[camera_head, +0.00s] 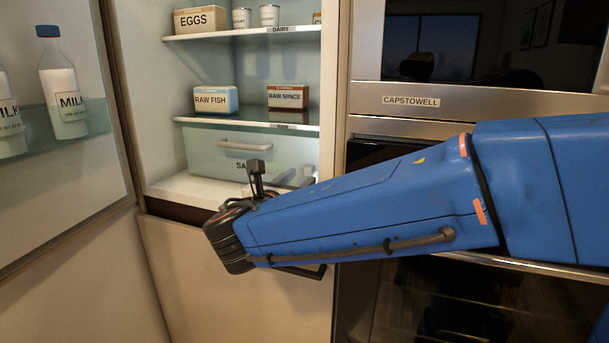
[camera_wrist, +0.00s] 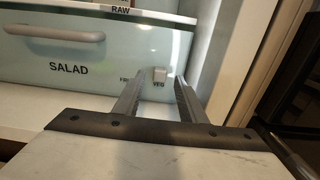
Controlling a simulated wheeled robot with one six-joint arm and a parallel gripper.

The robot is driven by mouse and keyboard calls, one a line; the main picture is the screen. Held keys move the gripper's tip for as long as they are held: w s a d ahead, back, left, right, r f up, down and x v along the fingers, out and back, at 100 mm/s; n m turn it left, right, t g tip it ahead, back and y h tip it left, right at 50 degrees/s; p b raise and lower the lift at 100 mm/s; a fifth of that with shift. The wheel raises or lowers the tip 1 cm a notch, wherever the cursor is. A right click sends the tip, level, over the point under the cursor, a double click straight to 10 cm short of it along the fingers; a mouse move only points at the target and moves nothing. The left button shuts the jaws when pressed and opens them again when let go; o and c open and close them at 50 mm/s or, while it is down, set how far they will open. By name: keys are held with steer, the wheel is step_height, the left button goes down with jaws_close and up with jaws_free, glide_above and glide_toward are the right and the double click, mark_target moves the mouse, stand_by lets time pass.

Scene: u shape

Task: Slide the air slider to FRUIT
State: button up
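The air slider (camera_wrist: 160,74) is a small pale knob on the front of the salad drawer (camera_wrist: 68,67), at its right side in the wrist view. It sits at the VEG label (camera_wrist: 158,84), at the right end. The FRUIT label (camera_wrist: 125,77) is to its left, partly covered by my left finger. My gripper (camera_wrist: 160,79) is open, with one grey finger on each side of the knob in the picture. I cannot tell whether either finger touches it. In the head view my gripper (camera_head: 297,178) is at the drawer's right part, and my arm hides the slider.
The drawer handle (camera_head: 245,146) is left of my gripper. A shelf (camera_head: 215,121) with raw fish (camera_head: 215,99) and raw mince (camera_head: 288,97) is above. The fridge's right wall (camera_wrist: 228,70) is close on the right. Milk bottles (camera_head: 63,88) stand in the open door.

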steer(key=shift+x, duration=1.35)
jaws_close()
steer(key=shift+w+a, duration=0.35)
steer(key=shift+a, duration=0.65)
steer(key=shift+w+a, duration=0.35)
steer(key=shift+a, duration=0.65)
steer(key=shift+w+a, duration=0.4)
steer(key=shift+a, duration=0.6)
jaws_free()
steer(key=v, duration=1.7)
steer(key=shift+s, duration=0.25)
